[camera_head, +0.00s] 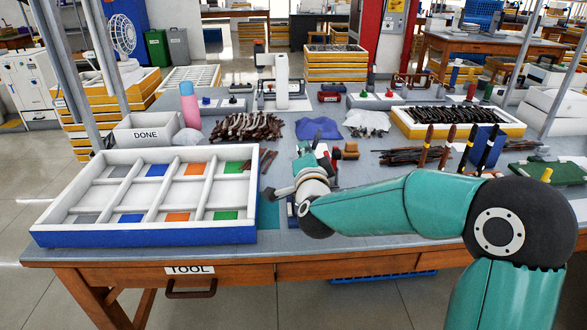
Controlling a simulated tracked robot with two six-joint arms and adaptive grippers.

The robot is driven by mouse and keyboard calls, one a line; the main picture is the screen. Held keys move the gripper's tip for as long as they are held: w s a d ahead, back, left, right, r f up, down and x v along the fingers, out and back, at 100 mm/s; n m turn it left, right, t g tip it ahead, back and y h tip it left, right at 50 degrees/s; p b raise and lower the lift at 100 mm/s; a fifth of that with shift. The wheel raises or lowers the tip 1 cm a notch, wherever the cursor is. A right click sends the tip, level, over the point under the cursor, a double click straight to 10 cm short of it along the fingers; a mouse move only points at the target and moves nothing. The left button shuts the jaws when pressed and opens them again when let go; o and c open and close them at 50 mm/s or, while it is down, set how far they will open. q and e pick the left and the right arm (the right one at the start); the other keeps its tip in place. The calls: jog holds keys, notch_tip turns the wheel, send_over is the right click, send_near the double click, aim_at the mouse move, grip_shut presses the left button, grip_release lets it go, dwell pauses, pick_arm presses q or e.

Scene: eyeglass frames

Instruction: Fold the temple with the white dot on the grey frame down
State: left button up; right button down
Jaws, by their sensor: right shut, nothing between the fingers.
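My right arm reaches in from the right across the table. Its gripper (318,160) is over the middle of the work area, just right of the compartment tray, and is shut with nothing held. The fingers are small and partly merge with the clutter behind them. I cannot make out the grey frame or its white-dotted temple; my wrist covers part of the table there. Thin dark brown pieces (267,161) lie between the tray and my gripper. I cannot tell what they are. My left gripper is not in view.
A white and blue tray (52,213) with coloured compartments fills the table's left front. Behind are a DONE bin (146,132), a brown pile (245,127), a purple cloth (318,128) and a yellow-sided tray (460,130). Upright-handled tools (447,147) stand at right.

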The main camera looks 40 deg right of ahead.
jog(key=shift+s+d+f+m+b, duration=0.15)
jog(key=shift+s+d+m+b, duration=0.35)
jog(key=shift+d+m+b, duration=0.55)
jog(key=shift+a+n, duration=0.25)
jog(key=shift+a, duration=0.05)
jog(key=d+m+b, duration=0.1)
jog(key=b, duration=0.1)
jog(key=s+d+b, duration=0.1)
jog(key=b, duration=0.1)
jog(key=shift+f+m, duration=0.35)
jog(key=shift+m, duration=0.05)
jog(key=shift+s, duration=0.1)
